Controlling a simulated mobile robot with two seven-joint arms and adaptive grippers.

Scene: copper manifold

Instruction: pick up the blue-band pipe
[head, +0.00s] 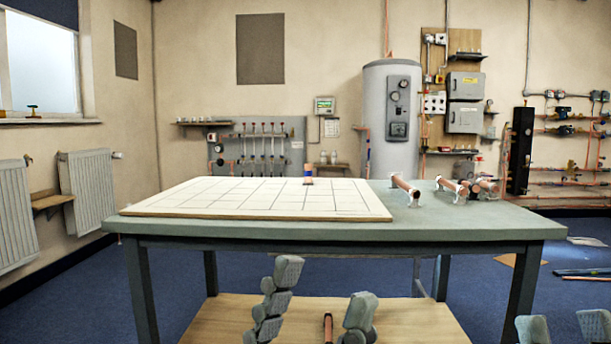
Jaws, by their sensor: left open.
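A short copper-coloured piece with a blue band (308,174) stands upright at the far edge of the white gridded board (165,206) on the table; its lower end is too small to make out clearly. My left gripper (317,304) is open at the bottom middle, in front of the table and well short of the banded piece. A copper-coloured rod (328,328) shows between its fingers; I cannot tell whether it touches them. My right gripper (564,328) is at the bottom right, its fingers apart, with nothing seen between them. Its lower part is cut off.
Several copper pipes rest on small supports at the table's right, one (405,186) apart from a cluster (453,187). The green-grey table (470,226) has bare room in front of them. A wooden lower shelf (410,322) lies beneath. Most of the gridded board is clear.

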